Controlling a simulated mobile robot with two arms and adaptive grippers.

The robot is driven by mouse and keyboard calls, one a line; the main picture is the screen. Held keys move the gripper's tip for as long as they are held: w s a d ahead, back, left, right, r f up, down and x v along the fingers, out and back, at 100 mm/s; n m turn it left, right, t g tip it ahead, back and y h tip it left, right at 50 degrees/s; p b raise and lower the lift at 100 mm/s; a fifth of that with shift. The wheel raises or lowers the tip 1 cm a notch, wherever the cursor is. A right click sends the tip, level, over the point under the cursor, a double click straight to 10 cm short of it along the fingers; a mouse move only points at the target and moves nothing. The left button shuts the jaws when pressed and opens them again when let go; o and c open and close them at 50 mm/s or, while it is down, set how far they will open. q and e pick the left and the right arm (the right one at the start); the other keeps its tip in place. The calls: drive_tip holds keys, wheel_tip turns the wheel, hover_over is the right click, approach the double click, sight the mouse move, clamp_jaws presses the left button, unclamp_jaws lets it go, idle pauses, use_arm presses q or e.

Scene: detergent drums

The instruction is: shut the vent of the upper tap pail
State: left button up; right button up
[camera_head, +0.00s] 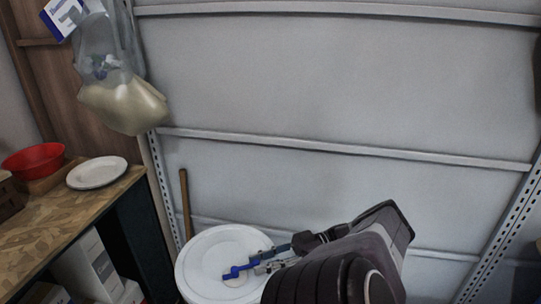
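The white round lid (205,258) of a pail shows at the bottom centre, seen from above. The pail's body below it is mostly out of view or hidden. A small blue part (233,272) lies over a pale round patch on the lid; I cannot tell for sure whether it is the vent or a fingertip. My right gripper (261,262) comes in from the lower right, with its fingers over the lid's right side, close to the blue part. The picture does not show whether they are apart or touch it. My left gripper is out of view.
A wooden counter (60,222) at the left bears a red bowl (34,160) and a white plate (97,173). White boxes (88,268) stand below it. A filled bag (120,100) hangs at the upper left. A thin wooden stick (186,205) stands behind the lid, against the grey panel wall (330,85).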

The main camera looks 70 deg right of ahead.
sight(275, 259)
drive_tip(key=shift+v, duration=2.05)
